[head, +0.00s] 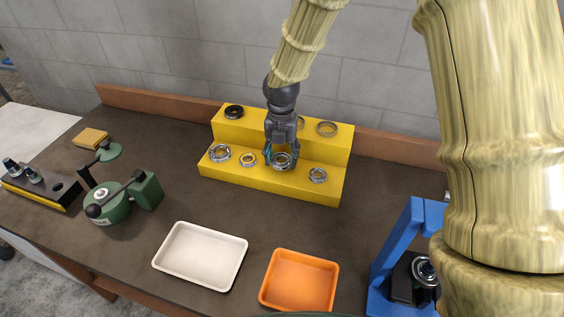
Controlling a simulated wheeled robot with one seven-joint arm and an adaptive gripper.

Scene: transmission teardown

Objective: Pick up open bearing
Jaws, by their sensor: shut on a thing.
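My gripper (281,152) points down over the lower step of the yellow stepped stand (235,183). It is shut on a silver bearing (282,162), which shows just below the fingertips at the step. I cannot tell whether this bearing touches the step or is lifted slightly. Other bearings and rings sit on the same step: a large silver one (219,153) at the left, a smaller one with a yellowish ring (248,159), and a silver one (317,175) at the right. The gripper hides part of the upper step. Which bearing is the open type is too small to tell.
The upper step holds a black ring (234,112) and metal rings (326,128). A white tray (167,261) and an orange tray (332,288) lie in front. A green tool (145,190) stands left, a blue press (388,249) right. Bare bench separates stand and trays.

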